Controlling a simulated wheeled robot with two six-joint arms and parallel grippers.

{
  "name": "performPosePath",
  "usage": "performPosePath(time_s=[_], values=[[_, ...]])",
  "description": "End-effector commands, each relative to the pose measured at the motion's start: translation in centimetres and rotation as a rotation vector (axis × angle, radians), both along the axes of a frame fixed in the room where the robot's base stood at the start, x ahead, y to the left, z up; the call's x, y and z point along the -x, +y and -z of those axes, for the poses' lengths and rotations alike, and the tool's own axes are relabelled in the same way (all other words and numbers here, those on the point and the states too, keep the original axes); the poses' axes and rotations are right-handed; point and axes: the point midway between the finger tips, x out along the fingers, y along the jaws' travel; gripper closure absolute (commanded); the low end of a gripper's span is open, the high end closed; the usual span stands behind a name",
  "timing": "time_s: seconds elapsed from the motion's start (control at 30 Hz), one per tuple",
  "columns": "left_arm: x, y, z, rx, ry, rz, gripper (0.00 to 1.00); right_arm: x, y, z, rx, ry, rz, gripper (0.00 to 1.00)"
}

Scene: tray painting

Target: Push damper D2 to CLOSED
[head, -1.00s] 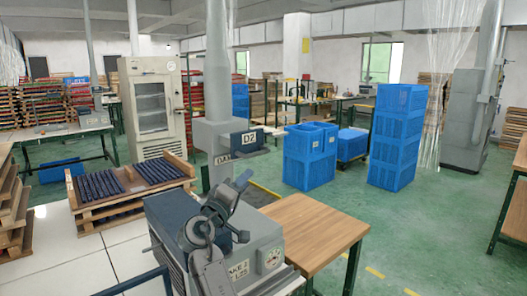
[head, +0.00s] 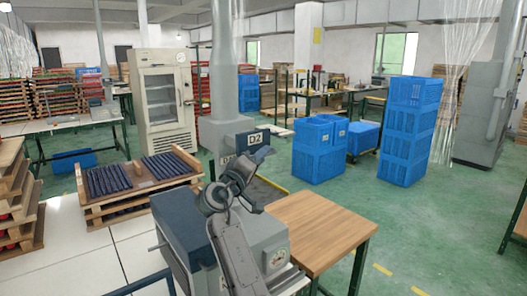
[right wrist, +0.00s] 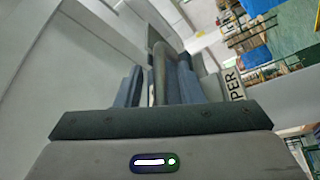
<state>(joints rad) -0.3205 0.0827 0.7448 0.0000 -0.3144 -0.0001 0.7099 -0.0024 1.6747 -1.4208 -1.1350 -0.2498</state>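Damper D2 is a dark blue plate with a white D2 label (head: 255,139) on the grey housing of the round duct (head: 222,75), seen in the head view. My right gripper (head: 248,182) is just below and in front of it, and my arm hides much of the housing. In the right wrist view the gripper (right wrist: 160,85) faces a grey surface, with a label reading PER (right wrist: 237,86) at its right. Grey and dark parts overlap between the fingers, so I cannot tell their spacing or any contact. My left gripper is not in view.
A grey machine (head: 270,240) and a wooden-topped table (head: 325,225) stand close in front. Blue crates (head: 318,165) are to the right of the duct, and a pallet stack (head: 150,190) is at the left. Green floor (head: 420,225) is free at the right.

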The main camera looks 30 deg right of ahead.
Motion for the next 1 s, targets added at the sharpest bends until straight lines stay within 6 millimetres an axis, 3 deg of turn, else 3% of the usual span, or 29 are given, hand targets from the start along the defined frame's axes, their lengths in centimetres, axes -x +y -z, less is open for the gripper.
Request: performPosePath(time_s=[0.2, 0.47, 0.5, 0.67, 1.0], values=[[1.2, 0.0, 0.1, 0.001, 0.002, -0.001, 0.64, -0.6, -1.5, -0.5, 0.001, 0.000, 0.001, 0.66], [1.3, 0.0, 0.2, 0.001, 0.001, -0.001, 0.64, -0.7, -1.7, -0.4, 0.000, 0.000, 0.000, 0.66], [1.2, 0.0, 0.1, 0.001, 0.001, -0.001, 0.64, -0.7, -1.7, -0.4, 0.000, 0.000, 0.000, 0.68], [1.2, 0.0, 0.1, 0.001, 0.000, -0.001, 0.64, -0.7, -1.7, -0.4, 0.000, 0.000, 0.000, 0.99], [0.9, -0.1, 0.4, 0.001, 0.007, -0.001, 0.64, -1.1, -1.6, -0.3, 0.000, 0.000, 0.000, 1.00]])
